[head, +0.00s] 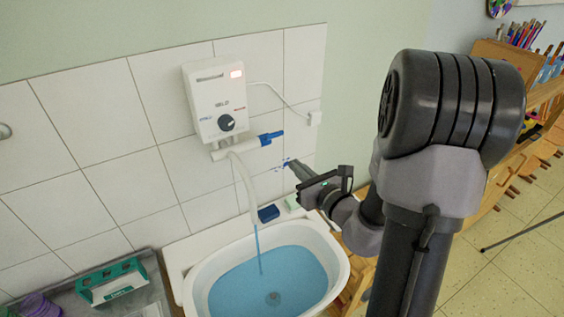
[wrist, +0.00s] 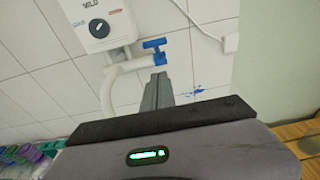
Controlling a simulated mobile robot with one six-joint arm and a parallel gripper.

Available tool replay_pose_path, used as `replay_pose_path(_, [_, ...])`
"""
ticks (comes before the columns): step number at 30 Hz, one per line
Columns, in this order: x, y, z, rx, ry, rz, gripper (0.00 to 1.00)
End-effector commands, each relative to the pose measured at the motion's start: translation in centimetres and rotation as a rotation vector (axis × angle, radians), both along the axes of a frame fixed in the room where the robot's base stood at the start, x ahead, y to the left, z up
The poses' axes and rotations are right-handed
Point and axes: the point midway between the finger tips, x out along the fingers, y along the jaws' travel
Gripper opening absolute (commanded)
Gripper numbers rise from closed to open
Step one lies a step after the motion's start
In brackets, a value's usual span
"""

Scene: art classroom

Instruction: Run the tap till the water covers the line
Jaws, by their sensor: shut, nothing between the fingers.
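A white tap spout (head: 241,185) curves down from below a wall water heater, with a blue lever (head: 270,138) on its right side. A thin stream (head: 258,250) runs from the spout into the white basin (head: 341,262). Blue water (head: 295,268) fills the lower part of the basin; I cannot make out a line on its wall. My gripper (head: 289,163) is shut and empty, to the lower right of the lever, seemingly apart from it. In the wrist view its fingers (wrist: 158,88) point up toward the blue lever (wrist: 154,46).
The water heater (head: 215,95) has a lit red display and a dial. A green box (head: 112,281) stands at left. Wooden shelves (head: 500,180) are at right.

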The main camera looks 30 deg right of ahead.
Motion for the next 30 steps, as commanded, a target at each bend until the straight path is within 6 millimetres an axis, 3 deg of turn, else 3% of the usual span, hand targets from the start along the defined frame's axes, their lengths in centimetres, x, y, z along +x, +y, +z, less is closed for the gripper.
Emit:
replay_pose_path(6, [4.9, 0.4, -0.5, 0.002, 0.002, 0.007, 0.0])
replay_pose_path(12, [7.2, 0.4, 1.5, 0.001, 0.001, 0.005, 0.0])
replay_pose_path(30, [7.9, -0.1, 2.3, 0.0, 0.015, 0.003, 0.0])
